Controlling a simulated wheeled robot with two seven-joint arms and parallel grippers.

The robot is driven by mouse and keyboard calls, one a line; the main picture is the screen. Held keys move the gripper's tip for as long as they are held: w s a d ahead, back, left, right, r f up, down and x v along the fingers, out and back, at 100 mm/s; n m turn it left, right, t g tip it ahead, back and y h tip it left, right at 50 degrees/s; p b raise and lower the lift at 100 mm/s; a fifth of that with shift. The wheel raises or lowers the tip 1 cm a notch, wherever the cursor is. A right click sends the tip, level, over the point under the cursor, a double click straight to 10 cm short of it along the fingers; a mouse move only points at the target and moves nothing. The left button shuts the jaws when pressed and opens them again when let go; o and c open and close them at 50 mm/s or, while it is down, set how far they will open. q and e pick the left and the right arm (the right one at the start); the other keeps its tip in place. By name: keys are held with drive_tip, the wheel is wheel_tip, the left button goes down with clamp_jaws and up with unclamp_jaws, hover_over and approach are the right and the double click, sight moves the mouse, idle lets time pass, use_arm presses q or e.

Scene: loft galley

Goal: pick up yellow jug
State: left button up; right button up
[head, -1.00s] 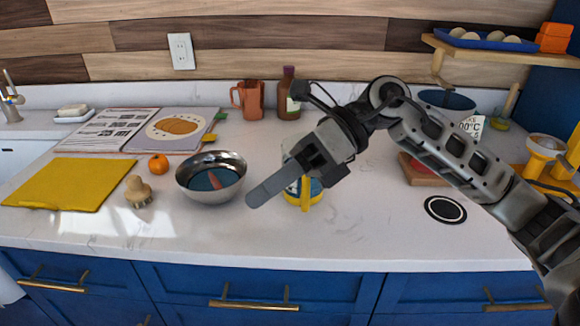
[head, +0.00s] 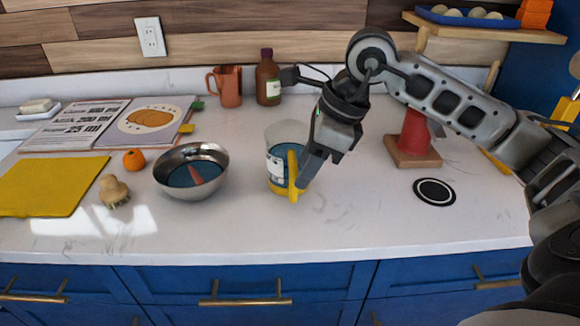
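The yellow jug (head: 275,181) stands upright on the counter, right of the steel bowl. It has a clear body with a pale label, blue inside, and a yellow base and handle. The handle faces the front right. My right gripper (head: 304,174) points down beside the handle, at its right side, and overlaps it in the picture. Only one finger shows clearly, so I cannot tell whether it is open or shut, or touches the handle. My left gripper is not in view.
A steel bowl (head: 190,181) stands left of the jug, with a wooden brush (head: 114,190) and an orange (head: 134,160) beyond it. A terracotta pitcher (head: 229,87) and brown bottle (head: 267,79) stand behind. A red object (head: 414,132) sits on a wooden block at right. The front counter is clear.

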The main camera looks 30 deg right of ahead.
sight(296, 200)
drive_tip(key=shift+p+x, duration=0.6)
drive_tip(key=shift+x, duration=2.15)
drive_tip(key=shift+d, duration=0.15)
clamp_jaws()
